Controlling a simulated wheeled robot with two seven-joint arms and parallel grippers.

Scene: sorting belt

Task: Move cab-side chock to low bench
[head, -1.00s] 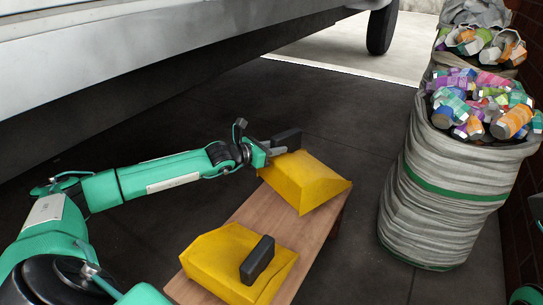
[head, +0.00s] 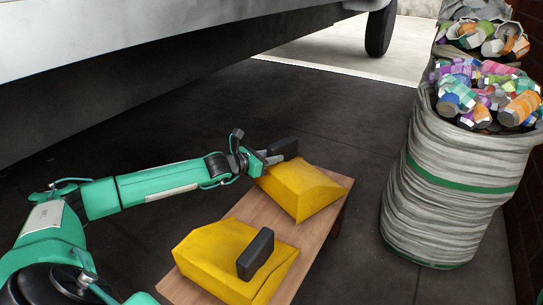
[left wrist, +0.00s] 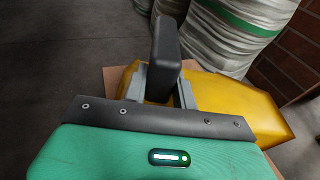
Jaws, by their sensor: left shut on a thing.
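Two yellow chocks with black handles are at a low wooden bench (head: 312,238). The far chock (head: 303,189) is at the bench's far end and looks to rest on its top; the near chock (head: 228,262) sits on the near end. My left gripper (head: 277,157) is shut on the black handle of the far chock. In the left wrist view its fingers (left wrist: 160,88) are on both sides of the handle (left wrist: 166,45), with the yellow body (left wrist: 235,103) behind. Which chock is the cab-side one cannot be told. My right gripper is not in view.
Grey sacks (head: 445,190) full of colourful cans stand to the right of the bench, by a brick wall. A large pale vehicle body (head: 150,60) overhangs the upper left, with a wheel (head: 380,30) at the back. Dark floor is clear beyond the bench.

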